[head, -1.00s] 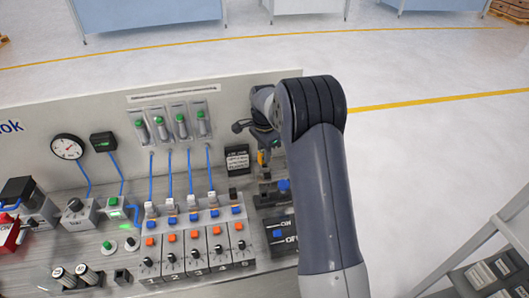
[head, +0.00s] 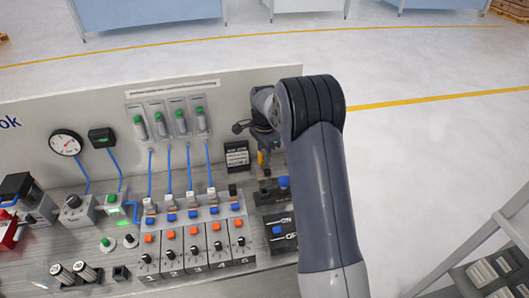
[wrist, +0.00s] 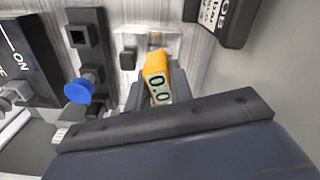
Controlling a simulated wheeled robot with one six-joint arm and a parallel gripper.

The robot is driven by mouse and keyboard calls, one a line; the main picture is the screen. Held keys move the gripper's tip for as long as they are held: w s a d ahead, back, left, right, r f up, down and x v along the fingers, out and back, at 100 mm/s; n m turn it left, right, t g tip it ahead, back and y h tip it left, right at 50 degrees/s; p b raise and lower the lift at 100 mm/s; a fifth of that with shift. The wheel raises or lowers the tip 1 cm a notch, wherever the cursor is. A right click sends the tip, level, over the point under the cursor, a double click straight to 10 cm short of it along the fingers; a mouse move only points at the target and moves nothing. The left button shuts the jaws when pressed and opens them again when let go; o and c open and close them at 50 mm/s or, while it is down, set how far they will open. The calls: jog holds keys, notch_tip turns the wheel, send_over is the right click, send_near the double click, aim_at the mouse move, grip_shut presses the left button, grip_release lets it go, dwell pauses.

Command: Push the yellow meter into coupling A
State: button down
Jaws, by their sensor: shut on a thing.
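The yellow meter (wrist: 157,73) has a pale display that reads like "0.0" in the wrist view. My gripper (wrist: 150,97) is shut on it, with the dark fingers partly hidden behind the meter and my wrist. In the head view a small yellow part of the meter (head: 262,157) shows below my gripper (head: 263,150), near the right end of the bench. Beyond the meter in the wrist view is a pale metal plate (wrist: 132,42). I cannot tell which fitting is coupling A, or whether the meter touches it.
A dark block with a square opening (wrist: 79,38) and a blue knob (wrist: 80,91) stand left of the meter. Valves with blue hoses (head: 190,172) fill the bench to the left.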

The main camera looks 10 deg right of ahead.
jog(key=shift+f, duration=0.15)
jog(key=c, duration=1.2)
grip_release()
jog(key=shift+o, duration=0.2)
notch_tip(320, 180, up, 9)
jog(key=p, duration=0.6)
